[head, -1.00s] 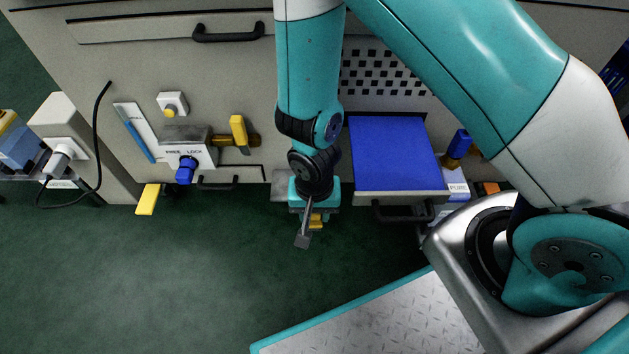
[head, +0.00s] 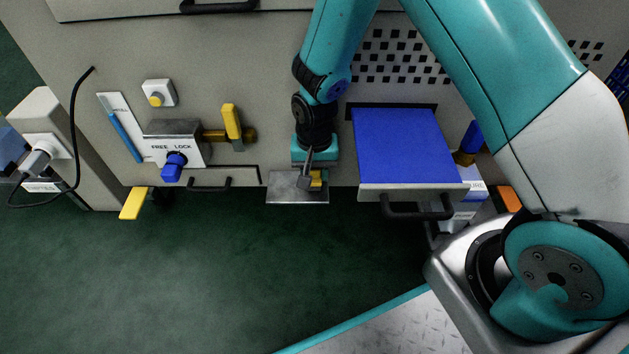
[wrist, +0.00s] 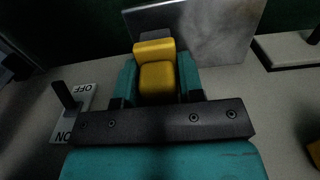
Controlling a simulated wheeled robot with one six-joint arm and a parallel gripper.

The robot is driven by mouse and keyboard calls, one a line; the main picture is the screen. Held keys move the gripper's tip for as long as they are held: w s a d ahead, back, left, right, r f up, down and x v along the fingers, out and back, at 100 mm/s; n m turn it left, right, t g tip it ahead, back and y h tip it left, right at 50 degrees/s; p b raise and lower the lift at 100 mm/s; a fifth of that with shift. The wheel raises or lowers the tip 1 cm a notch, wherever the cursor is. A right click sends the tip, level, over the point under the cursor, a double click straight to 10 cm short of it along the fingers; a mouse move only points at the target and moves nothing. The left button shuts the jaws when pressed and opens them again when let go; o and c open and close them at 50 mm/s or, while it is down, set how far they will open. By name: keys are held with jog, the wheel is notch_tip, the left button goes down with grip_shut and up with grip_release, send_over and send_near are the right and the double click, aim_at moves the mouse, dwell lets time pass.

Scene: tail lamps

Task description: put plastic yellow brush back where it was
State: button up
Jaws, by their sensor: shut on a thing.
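The yellow brush (head: 316,180) is a small block-like piece held in my gripper (wrist: 158,76). It also shows in the wrist view (wrist: 157,78), between the two teal fingers, which are shut on it. In the head view my gripper is low in front of the cabinet face, over a small grey metal plate (head: 285,191) that sticks out from it. In the wrist view the plate (wrist: 215,28) lies just beyond the brush. I cannot tell whether the brush touches the plate. The brush's underside is hidden.
An open drawer with a blue inside (head: 405,145) juts out right of my gripper. To the left are a blue knob (head: 173,165), a yellow-handled valve (head: 231,121) and a yellow pedal (head: 133,203). An ON/OFF switch (wrist: 72,108) shows in the wrist view. The green floor in front is clear.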

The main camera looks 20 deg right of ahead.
notch_tip(320, 180, down, 3)
jog(key=shift+r+b, duration=0.2)
jog(key=shift+b, duration=0.45)
jog(key=shift+w+f+b, duration=0.15)
jog(key=shift+b, duration=0.25)
jog(key=shift+d+r, duration=0.1)
jog(key=shift+r, duration=0.1)
jog(key=shift+f, duration=0.15)
jog(key=o, duration=0.9)
